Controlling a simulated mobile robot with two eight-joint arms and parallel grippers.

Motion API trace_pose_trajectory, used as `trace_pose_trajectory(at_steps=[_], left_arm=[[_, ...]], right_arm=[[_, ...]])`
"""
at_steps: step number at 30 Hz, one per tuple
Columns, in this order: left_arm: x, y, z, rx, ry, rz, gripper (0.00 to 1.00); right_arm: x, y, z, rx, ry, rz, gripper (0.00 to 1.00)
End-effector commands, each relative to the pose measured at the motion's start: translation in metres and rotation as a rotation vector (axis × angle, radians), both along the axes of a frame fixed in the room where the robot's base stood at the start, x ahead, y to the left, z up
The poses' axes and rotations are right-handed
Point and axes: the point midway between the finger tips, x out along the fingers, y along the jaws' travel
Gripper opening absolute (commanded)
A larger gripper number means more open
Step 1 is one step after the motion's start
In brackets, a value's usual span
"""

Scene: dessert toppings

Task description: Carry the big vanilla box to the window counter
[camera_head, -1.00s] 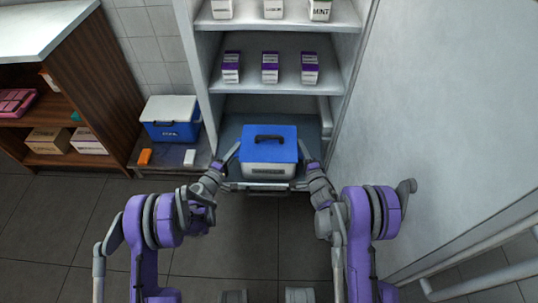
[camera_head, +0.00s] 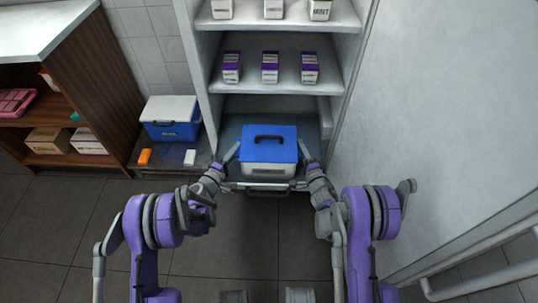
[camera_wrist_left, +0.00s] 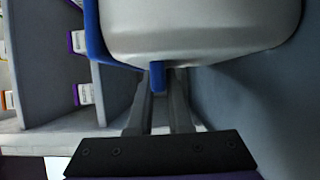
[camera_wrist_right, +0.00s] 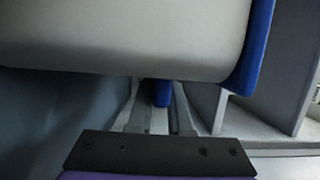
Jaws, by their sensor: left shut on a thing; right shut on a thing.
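The big box (camera_head: 268,168) has a white body and a blue lid with a dark handle on top. It is upright in the low compartment of the white cabinet, near its front edge; its label is too small to read. My left gripper (camera_head: 231,155) is at its left side and my right gripper (camera_head: 304,153) at its right side. In the left wrist view the jaws are shut on a blue side tab (camera_wrist_left: 158,78) of the box (camera_wrist_left: 200,30). The right wrist view shows the same on the other blue tab (camera_wrist_right: 162,93) of the box (camera_wrist_right: 130,35).
Small purple-and-white cartons (camera_head: 270,68) stand on the shelf above. A blue cooler with a white lid (camera_head: 171,118) is on a low stand at left, beside a brown shelf unit (camera_head: 90,90). An open white door (camera_head: 440,110) bounds the right. The floor (camera_head: 60,230) behind is clear.

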Motion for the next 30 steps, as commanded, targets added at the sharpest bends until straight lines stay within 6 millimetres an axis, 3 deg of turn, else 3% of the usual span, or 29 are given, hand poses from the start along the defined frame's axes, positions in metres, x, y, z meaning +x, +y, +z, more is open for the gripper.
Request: trace_pose_trajectory(at_steps=[19,30], left_arm=[[-0.001,0.001,0.005,-0.001,0.000,0.001,0.00],[-0.005,0.001,0.033,-0.002,-0.003,0.001,0.00]], right_arm=[[-0.001,0.000,0.005,0.001,-0.001,0.001,0.00],[-0.005,0.000,0.033,0.001,-0.004,0.000,0.00]])
